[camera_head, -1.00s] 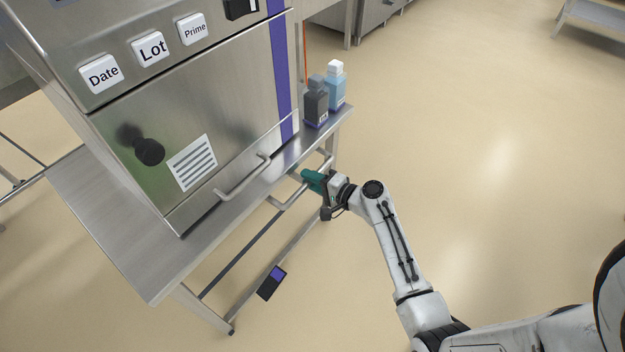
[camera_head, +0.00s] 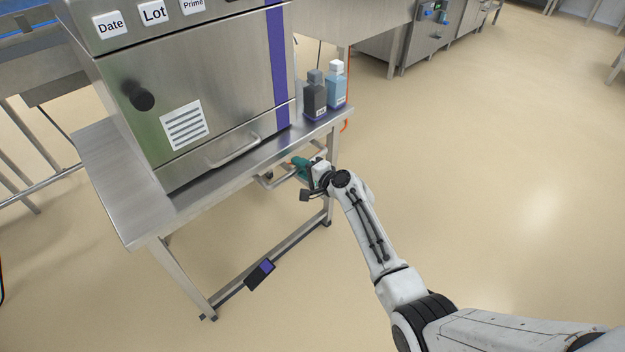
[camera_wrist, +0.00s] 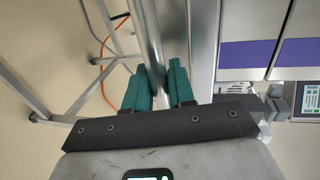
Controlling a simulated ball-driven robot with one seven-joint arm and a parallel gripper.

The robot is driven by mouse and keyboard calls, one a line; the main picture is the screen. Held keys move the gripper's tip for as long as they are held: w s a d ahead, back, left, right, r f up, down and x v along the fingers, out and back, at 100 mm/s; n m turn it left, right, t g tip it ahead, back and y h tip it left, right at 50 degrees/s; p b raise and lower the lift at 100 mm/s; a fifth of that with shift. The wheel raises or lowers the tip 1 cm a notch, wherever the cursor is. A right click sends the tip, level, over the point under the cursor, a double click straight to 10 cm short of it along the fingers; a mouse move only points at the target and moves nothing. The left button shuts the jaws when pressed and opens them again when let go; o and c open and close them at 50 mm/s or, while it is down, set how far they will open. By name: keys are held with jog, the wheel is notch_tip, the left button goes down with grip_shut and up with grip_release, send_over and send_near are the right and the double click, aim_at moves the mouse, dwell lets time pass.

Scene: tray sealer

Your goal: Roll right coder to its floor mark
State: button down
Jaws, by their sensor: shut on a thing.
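The coder (camera_head: 212,84) is a steel cabinet with Date, Lot and Prime buttons, a black knob and a purple stripe. It stands on a steel stand (camera_head: 130,213) with small feet or casters. My gripper (camera_head: 300,168), with green fingers, is at the front of the stand, just below the tabletop edge. It is shut on the stand's push bar (camera_head: 267,182). In the wrist view the round metal bar (camera_wrist: 150,40) runs between the green fingers of my gripper (camera_wrist: 158,82). No floor mark shows in these views.
A dark bottle (camera_head: 314,98) and a blue bottle (camera_head: 337,88) stand at the tabletop's right end. A small purple-faced box (camera_head: 260,274) sits on the lower rail. A conveyor frame (camera_head: 30,75) is behind at left, and steel equipment (camera_head: 425,35) at the back. Floor at right is clear.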

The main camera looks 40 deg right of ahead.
jog(key=shift+w+a+r+b, duration=0.15)
jog(key=shift+w+b, duration=0.3)
jog(key=shift+w, duration=1)
jog(key=c, duration=1.1)
grip_release()
jog(key=shift+w, duration=0.1)
jog(key=p+v, duration=0.2)
jog(key=v, duration=0.9)
jog(key=shift+p, duration=0.3)
